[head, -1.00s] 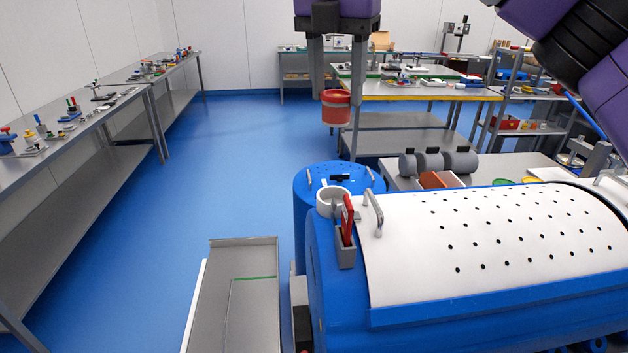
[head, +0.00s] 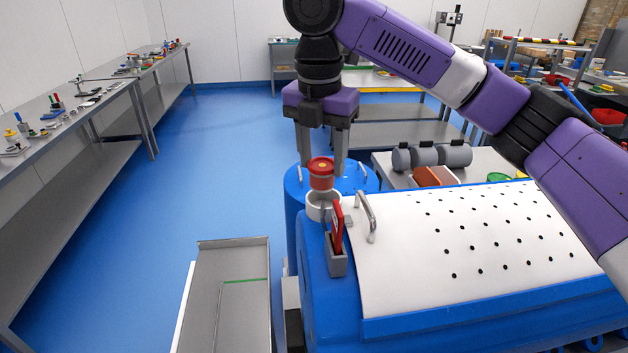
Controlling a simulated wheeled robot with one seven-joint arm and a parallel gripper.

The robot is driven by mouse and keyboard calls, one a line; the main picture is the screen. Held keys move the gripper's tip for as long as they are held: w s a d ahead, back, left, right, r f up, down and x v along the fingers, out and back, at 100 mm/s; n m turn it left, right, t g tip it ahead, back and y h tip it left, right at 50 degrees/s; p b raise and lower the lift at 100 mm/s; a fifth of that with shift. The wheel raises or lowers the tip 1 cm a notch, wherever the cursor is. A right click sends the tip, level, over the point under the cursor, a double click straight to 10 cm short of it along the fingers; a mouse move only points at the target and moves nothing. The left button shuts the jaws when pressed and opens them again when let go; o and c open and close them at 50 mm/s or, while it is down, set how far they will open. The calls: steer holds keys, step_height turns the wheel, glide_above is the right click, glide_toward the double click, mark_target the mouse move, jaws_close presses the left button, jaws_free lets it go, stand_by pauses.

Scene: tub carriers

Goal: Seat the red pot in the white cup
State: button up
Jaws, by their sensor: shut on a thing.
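The red pot (head: 321,181) has a paler band around it and an orange-brown centre in its top. It is held between the fingers of my gripper (head: 322,165), which points down and is shut on it. The white cup (head: 322,211) is a short open ring at the left end of the blue machine. The pot is over the cup in the picture, and its lower end meets the cup's far rim in view. I cannot tell whether it is inside the mouth or just above it.
A grey holder with a red-handled tool (head: 337,252) stands close in front of the cup. A metal handle (head: 364,215) rises from the white perforated cover (head: 470,230) to the right. A blue drum (head: 297,205) stands behind. Open floor lies left.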

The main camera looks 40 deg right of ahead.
mark_target(323, 183)
steer(key=shift+s+d+f, duration=0.1)
steer(key=shift+f, duration=1.2)
steer(key=shift+s+f, duration=0.1)
steer(key=shift+f, duration=1.2)
steer(key=shift+f, duration=0.1)
steer(key=o, duration=1.4)
steer(key=r, duration=0.4)
steer(key=a+r, duration=0.1)
steer(key=r, duration=0.7)
steer(key=shift+s+a+r, duration=0.1)
steer(key=shift+s+a, duration=0.05)
steer(key=shift+s, duration=0.1)
